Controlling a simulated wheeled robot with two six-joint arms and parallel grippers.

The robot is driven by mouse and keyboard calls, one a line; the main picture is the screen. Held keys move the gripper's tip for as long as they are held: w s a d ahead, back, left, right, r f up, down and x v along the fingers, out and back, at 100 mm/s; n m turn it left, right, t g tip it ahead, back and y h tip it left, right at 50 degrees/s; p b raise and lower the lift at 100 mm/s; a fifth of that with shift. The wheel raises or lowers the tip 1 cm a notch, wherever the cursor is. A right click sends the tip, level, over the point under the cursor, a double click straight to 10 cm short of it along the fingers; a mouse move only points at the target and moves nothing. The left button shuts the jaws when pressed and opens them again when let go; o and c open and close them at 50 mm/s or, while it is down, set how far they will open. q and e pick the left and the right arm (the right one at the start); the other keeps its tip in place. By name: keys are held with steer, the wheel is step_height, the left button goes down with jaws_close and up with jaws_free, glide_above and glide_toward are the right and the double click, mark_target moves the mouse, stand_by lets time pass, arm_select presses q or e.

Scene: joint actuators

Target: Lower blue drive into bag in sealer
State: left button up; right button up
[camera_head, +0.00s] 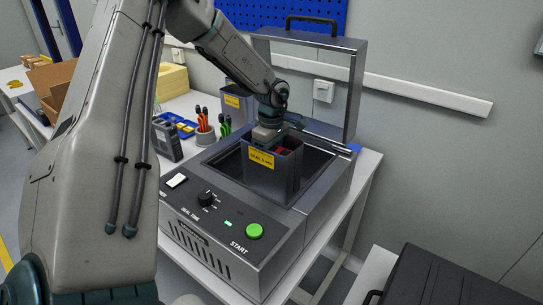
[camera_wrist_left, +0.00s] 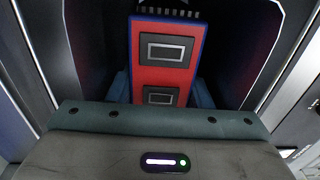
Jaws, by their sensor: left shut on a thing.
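The sealer (camera_head: 232,240) stands on the table with its lid frame (camera_head: 352,85) raised. A dark, open-topped bag (camera_head: 273,185) with a yellow label stands upright in its well. My left gripper (camera_head: 270,138) is over the bag's mouth, pointing down. In the left wrist view, my gripper (camera_wrist_left: 160,92) is shut on the drive (camera_wrist_left: 165,75), which has a red face, blue edges and two dark panels. Dark bag walls surround the drive; its lower end and the bag's bottom are hidden. A bit of red shows at the bag's mouth in the head view. My right gripper is not in view.
The sealer's front panel has a dark knob (camera_head: 206,198) and a green START button (camera_head: 254,231). A cup of pens (camera_head: 204,130), a dark meter (camera_head: 166,139) and a blue tray (camera_head: 176,124) stand to the left. A dark case (camera_head: 445,280) is at lower right.

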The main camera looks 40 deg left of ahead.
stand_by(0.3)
arm_select(q)
steer(key=o, duration=1)
steer(key=shift+s+f, duration=0.1)
steer(key=c, duration=0.4)
steer(key=shift+o, duration=0.2)
steer(key=shift+r+p, duration=1.3)
steer(key=shift+r, duration=3.05)
